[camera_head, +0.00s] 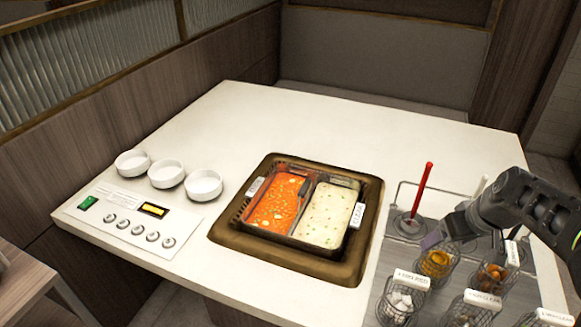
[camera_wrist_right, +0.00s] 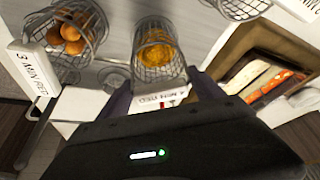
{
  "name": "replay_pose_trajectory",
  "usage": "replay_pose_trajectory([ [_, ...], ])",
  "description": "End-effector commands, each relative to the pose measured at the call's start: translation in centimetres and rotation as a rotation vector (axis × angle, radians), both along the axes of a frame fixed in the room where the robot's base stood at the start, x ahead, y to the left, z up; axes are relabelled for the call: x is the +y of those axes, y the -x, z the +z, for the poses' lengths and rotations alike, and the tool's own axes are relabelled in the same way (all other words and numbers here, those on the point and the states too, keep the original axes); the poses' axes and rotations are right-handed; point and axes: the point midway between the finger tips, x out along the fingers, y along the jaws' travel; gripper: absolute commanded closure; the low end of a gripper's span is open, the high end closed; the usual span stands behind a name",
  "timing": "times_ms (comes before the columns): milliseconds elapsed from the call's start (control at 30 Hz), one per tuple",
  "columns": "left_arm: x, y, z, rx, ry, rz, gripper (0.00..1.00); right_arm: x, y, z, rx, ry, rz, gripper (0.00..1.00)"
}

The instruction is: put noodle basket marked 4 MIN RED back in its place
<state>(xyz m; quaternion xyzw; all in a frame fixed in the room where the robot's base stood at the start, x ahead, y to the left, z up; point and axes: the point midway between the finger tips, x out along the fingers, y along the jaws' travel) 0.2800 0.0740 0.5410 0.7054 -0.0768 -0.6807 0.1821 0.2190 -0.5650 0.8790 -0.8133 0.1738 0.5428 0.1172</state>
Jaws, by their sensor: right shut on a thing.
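The noodle basket marked 4 MIN RED (camera_wrist_right: 155,50) is a wire cup with yellow-orange contents. Its white tag (camera_wrist_right: 160,97) lies between the fingers of my right gripper (camera_wrist_right: 163,92), which is shut on it. In the head view this basket (camera_head: 437,264) hangs under my right gripper (camera_head: 440,236), over the front part of the grey rack (camera_head: 380,285). I cannot tell whether it touches the rack. The divided pot has red broth (camera_head: 275,203) on the left and pale broth (camera_head: 326,215) on the right. My left gripper is not in view.
The 3 MIN RED basket (camera_wrist_right: 72,38) with orange balls is close beside the held one. A basket with white pieces (camera_head: 402,302) and others crowd the rack. A red-handled utensil (camera_head: 421,190) stands behind. White bowls (camera_head: 166,174) and a control panel (camera_head: 135,220) are at left.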

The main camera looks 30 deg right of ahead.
Motion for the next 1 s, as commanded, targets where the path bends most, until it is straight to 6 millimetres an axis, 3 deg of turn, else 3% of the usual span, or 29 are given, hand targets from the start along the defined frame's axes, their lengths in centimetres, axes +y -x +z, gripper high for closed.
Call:
replay_pose_trajectory([
  [600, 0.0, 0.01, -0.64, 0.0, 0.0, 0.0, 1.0, 0.01, 0.01, -0.6, 0.0, 0.0, 0.0, 0.72],
  [633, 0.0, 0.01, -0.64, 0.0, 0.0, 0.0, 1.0, 0.01, 0.02, -0.6, 0.0, 0.0, 0.0, 0.22],
  [900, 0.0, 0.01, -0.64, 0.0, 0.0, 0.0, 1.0, 0.0, 0.0, -0.59, 0.0, 0.0, 0.0, 0.0],
  [1000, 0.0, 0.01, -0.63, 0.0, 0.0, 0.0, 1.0, 0.0, 0.01, -0.58, 0.0, 0.0, 0.0, 0.0],
])
